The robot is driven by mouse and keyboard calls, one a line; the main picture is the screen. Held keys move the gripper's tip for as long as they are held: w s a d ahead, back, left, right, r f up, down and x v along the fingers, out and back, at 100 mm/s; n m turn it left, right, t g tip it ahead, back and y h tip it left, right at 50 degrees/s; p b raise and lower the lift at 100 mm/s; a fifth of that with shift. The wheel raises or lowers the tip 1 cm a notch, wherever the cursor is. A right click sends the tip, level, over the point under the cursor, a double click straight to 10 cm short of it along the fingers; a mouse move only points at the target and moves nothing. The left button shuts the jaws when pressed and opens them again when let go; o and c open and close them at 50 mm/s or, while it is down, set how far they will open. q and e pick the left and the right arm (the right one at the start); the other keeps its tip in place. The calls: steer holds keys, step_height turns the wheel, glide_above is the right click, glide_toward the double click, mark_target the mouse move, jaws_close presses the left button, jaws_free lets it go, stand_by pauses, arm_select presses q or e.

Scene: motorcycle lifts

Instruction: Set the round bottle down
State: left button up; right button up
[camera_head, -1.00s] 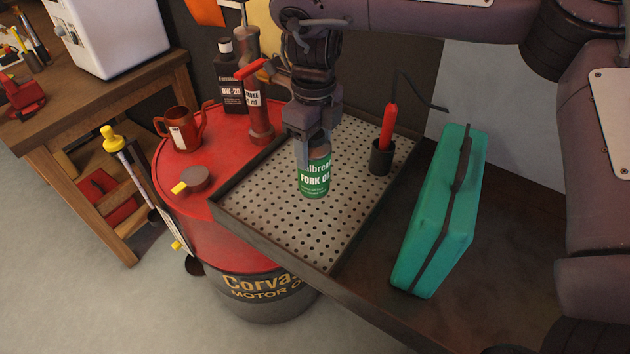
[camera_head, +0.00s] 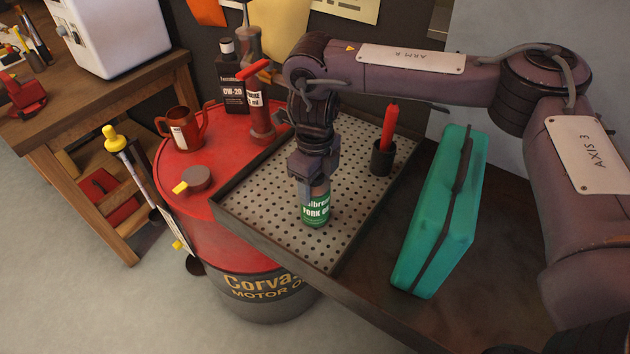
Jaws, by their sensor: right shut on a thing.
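The round bottle (camera_head: 315,210) is a green can with a white band and the words "FORK OIL". It is upright over the perforated tray (camera_head: 269,211), in the tray's front half. I cannot tell whether its base touches the tray. My right gripper (camera_head: 312,192) comes down from above and is shut on the bottle's upper part, hiding its top. My left gripper is not in view.
A black cup (camera_head: 382,158) with a red-handled tool (camera_head: 389,126) stands at the tray's right side. A teal case (camera_head: 438,215) stands right of the tray. A red drum (camera_head: 191,225) on the left holds a red jug (camera_head: 183,130), a dark bottle (camera_head: 232,88) and a red pump (camera_head: 259,112).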

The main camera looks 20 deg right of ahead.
steer(key=o, duration=1.6)
steer(key=shift+f, duration=0.1)
steer(key=shift+r, duration=0.5)
step_height(320, 180, up, 11)
steer(key=shift+r+b, duration=0.15)
steer(key=shift+b, duration=0.2)
